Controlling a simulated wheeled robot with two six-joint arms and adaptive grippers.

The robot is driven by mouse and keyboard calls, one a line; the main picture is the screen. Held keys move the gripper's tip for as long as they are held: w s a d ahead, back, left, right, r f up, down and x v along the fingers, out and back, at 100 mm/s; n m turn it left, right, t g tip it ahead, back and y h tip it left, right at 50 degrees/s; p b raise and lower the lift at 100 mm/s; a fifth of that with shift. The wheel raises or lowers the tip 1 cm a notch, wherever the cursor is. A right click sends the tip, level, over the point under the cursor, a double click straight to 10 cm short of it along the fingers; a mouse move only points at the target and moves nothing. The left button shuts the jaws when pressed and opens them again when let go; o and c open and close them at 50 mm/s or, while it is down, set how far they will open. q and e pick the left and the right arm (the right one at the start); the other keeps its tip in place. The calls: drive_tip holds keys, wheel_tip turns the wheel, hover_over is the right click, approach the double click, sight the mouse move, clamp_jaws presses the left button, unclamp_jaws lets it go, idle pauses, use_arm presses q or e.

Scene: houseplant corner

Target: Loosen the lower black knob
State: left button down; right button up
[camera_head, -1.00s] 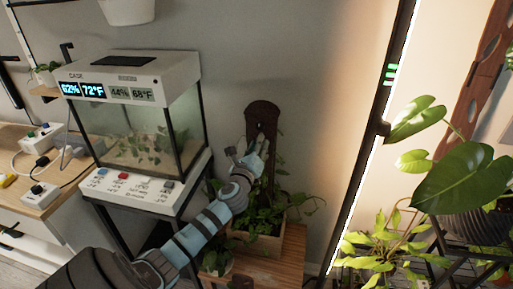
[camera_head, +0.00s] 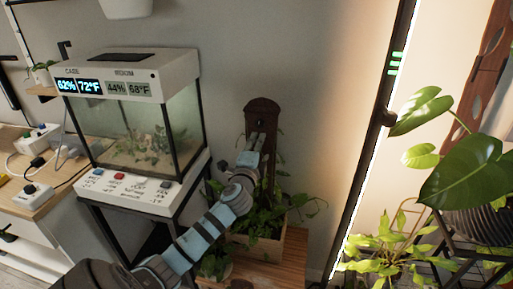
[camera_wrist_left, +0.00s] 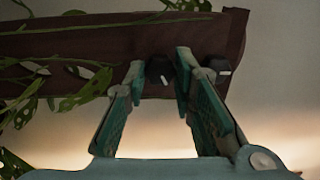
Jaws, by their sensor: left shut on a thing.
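A dark brown wooden board (camera_head: 263,106) stands upright from a planter against the wall. It runs sideways across the left wrist view (camera_wrist_left: 75,42). Two black knobs sit on it. The upper knob (camera_head: 260,122) shows above my left gripper (camera_head: 257,142) in the head view, and to the right of the fingers in the wrist view (camera_wrist_left: 217,68). The lower black knob (camera_wrist_left: 160,69) is between my left fingertips (camera_wrist_left: 159,75), and the gripper is shut on it. In the head view the gripper hides this knob. My right gripper is out of view.
A wooden planter (camera_head: 258,247) with leafy plants stands on a wooden stand below the board. A glass terrarium (camera_head: 140,135) stands left of my arm. A tall black lamp post (camera_head: 368,155) and large-leaved plants (camera_head: 450,175) are to the right. Vine leaves (camera_wrist_left: 88,92) hang near the fingers.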

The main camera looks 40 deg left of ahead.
use_arm(q)
drive_tip(key=n+b, duration=0.1)
drive_tip(key=n, duration=0.5)
drive_tip(key=n+b, duration=0.2)
drive_tip(key=n, duration=0.5)
drive_tip(key=shift+d+f+g+y+b, duration=0.1)
drive_tip(key=shift+f+g+y+b, duration=0.05)
drive_tip(key=shift+g+y+b, duration=0.2)
drive_tip(key=c, duration=1.3)
unclamp_jaws()
drive_tip(key=shift+c, duration=0.2)
drive_tip(key=v, duration=1.2)
